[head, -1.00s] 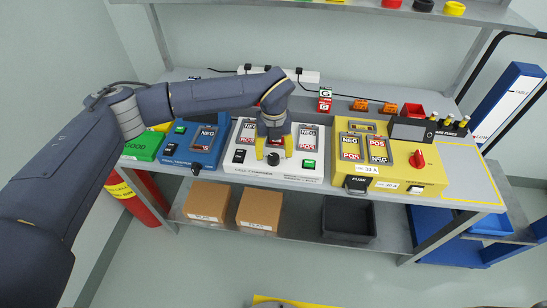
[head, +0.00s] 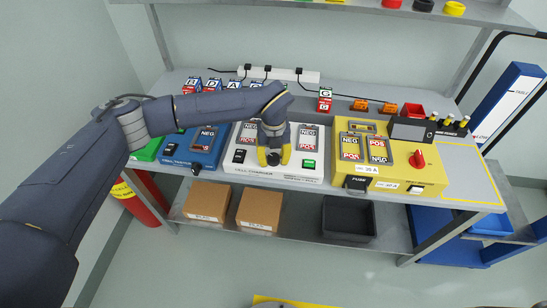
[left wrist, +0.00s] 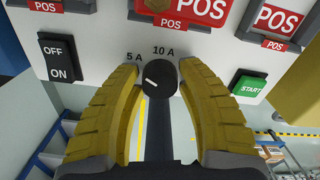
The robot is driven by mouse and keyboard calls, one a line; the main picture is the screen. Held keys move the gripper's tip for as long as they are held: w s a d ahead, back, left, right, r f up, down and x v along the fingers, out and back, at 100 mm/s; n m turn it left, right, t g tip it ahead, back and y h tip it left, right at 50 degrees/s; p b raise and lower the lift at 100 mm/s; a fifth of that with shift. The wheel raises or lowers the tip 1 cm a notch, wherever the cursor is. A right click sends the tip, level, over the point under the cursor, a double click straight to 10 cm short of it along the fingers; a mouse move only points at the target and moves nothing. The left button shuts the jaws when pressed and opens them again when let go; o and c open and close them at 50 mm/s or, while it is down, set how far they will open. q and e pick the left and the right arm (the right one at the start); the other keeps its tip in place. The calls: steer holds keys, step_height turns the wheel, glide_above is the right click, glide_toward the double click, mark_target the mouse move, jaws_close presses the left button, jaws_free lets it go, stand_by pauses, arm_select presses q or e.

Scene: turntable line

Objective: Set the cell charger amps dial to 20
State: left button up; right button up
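The cell charger (head: 282,171) is the white box in the middle of the bench. Its black amps dial (left wrist: 160,78) sits between my left gripper's yellow fingers in the left wrist view. The dial's white mark is on the left of its face, on the side of the 5 A label (left wrist: 134,57); the 10 A label (left wrist: 163,50) is above the dial. No 20 mark shows; the right finger covers the panel there. My left gripper (head: 274,158) is open, fingers apart on either side of the dial; the right finger looks very close to it. My right gripper is not in view.
The charger has an OFF/ON switch (left wrist: 59,59) to the left of the dial and a green START button (left wrist: 250,85) to the right. A blue box (head: 196,145) stands left of it and a yellow unit with a red knob (head: 417,158) right.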

arm_select(q)
jaws_close()
steer(key=m, duration=0.5)
steer(key=shift+m, duration=0.4)
steer(key=m, duration=1.1)
steer(key=shift+m, duration=0.4)
steer(key=m, duration=0.6)
steer(key=shift+m, duration=0.3)
